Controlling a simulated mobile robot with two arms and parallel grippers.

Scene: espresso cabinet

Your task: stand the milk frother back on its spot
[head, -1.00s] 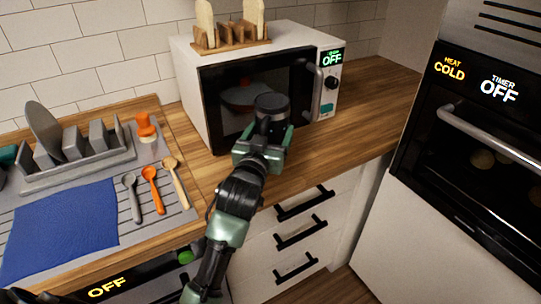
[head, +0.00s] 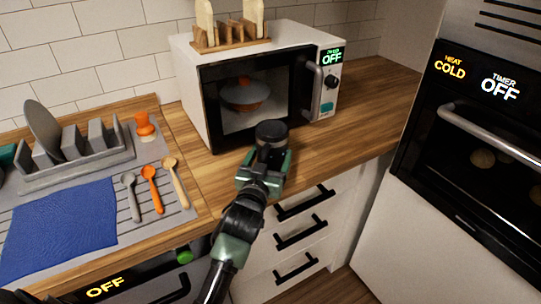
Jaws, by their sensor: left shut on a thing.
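My left gripper (head: 262,166) is shut on the milk frother (head: 271,133), a dark cylinder with a black round top. It is over the front part of the wooden counter (head: 330,137), in front of the microwave. The frother looks upright. Its lower part is hidden by the gripper, so I cannot tell whether its base touches the counter. No marked spot for the frother shows. My right gripper is not in view.
The white microwave (head: 330,64) stands right behind the frother, with a toast rack (head: 231,38) on top. Spoons (head: 152,187), a dish rack (head: 78,158) and a blue cloth (head: 62,222) lie at left. Counter to the right is clear. An oven (head: 480,120) stands at far right.

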